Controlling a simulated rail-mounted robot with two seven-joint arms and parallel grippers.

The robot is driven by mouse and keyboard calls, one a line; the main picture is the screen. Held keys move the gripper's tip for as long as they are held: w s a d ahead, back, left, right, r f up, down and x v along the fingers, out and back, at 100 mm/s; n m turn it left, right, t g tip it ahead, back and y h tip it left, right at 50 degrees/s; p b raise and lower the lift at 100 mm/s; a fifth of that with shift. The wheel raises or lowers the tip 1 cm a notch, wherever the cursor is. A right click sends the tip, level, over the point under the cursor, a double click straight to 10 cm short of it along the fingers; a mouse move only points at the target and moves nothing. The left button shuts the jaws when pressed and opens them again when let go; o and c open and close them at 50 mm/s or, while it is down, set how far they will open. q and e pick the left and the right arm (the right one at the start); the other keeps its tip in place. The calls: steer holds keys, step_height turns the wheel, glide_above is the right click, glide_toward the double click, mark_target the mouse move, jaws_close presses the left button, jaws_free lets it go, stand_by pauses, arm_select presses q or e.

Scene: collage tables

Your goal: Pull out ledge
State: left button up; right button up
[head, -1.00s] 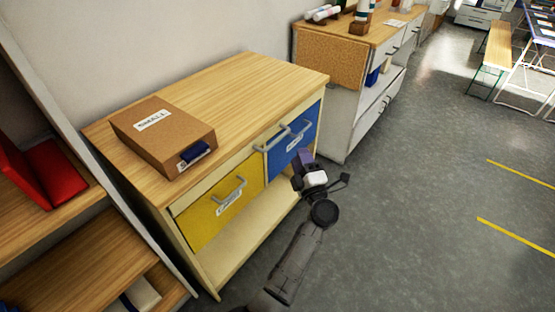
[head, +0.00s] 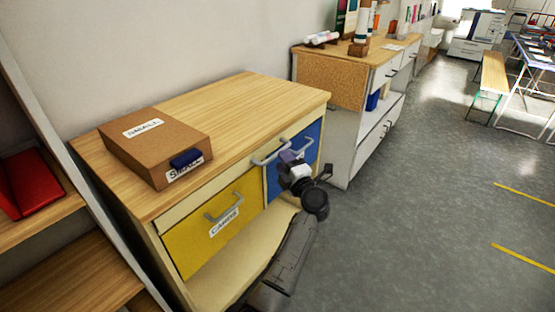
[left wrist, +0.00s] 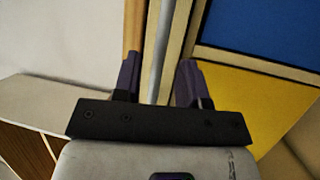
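The ledge front (head: 215,189) is a narrow cream strip under the cabinet's wooden top, above the yellow and blue drawers. A grey bar handle (head: 266,155) is fixed to it near the middle. My left gripper (head: 289,158) is at this handle, partly covering its right end and the blue drawer. In the left wrist view the grey handle bar (left wrist: 160,50) runs between the two purple fingers of the left gripper (left wrist: 158,80). The fingers are apart, with a visible gap on each side of the bar. My right gripper is out of view.
A brown box (head: 158,146) lies on the cabinet top (head: 245,95). The yellow drawer (head: 190,240) and the blue drawer (head: 308,143) are shut. An open shelf (head: 225,265) is below. A white cabinet (head: 345,150) stands beyond. The floor (head: 430,210) at right is clear.

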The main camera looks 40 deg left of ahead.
arm_select(q)
steer(key=shift+b+x, duration=0.75)
steer(key=shift+x, duration=1.3)
jaws_close()
